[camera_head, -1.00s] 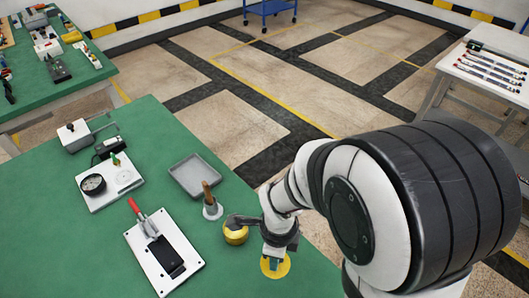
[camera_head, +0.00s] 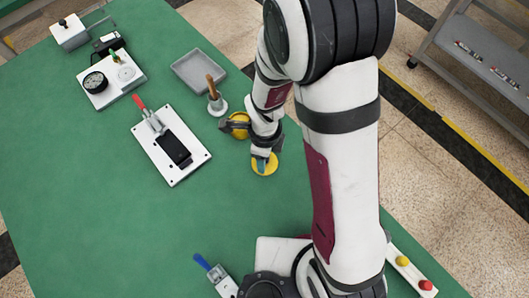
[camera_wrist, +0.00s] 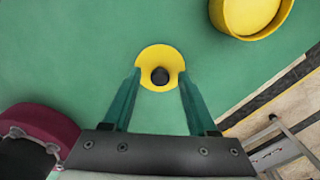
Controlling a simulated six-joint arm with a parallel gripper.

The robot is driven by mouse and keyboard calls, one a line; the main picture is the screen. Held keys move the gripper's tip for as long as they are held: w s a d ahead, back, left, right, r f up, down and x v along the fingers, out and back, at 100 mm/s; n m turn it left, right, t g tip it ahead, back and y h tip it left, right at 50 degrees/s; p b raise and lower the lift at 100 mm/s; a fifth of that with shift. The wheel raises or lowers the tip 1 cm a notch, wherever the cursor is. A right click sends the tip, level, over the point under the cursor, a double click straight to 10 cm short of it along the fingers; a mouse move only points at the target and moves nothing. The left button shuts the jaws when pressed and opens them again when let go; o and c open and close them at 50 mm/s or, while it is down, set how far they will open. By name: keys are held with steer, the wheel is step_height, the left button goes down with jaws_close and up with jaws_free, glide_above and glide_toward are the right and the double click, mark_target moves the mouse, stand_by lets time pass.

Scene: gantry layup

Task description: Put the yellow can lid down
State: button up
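The yellow can lid (camera_head: 266,171) is a flat disc lying on the green table, just in front of the yellow can. In the wrist view the lid (camera_wrist: 158,54) shows a black knob at its middle. My gripper (camera_wrist: 160,78) points down over the lid, its green fingers apart on either side of the knob with clear gaps. The fingertips overlap the lid's sides in that view. The head view shows my gripper (camera_head: 262,162) low over the lid. The yellow can (camera_wrist: 250,12) is open-topped, and the wrist view cuts it off; the wrist partly hides the can (camera_head: 240,132) in the head view.
A wooden-handled tool in a grey holder (camera_head: 217,105) and a grey tray (camera_head: 198,72) stand behind the can. A white plate with a red-handled clamp (camera_head: 170,146) lies to the left. A blue-handled clamp (camera_head: 215,272) is at the front. Green table between them is clear.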

step_height(320, 180, up, 12)
steer(key=s+d+r+n+y, duration=0.1)
steer(key=s+d+r+n, duration=0.3)
steer(key=s+n, duration=0.2)
steer(key=s+d+r+n, duration=0.4)
steer(key=s+n, duration=0.3)
steer(key=n, duration=0.1)
steer(key=shift+s+d+n+y, duration=0.2)
steer(key=shift+d+n+y, duration=0.1)
steer(key=shift+d+y, duration=0.1)
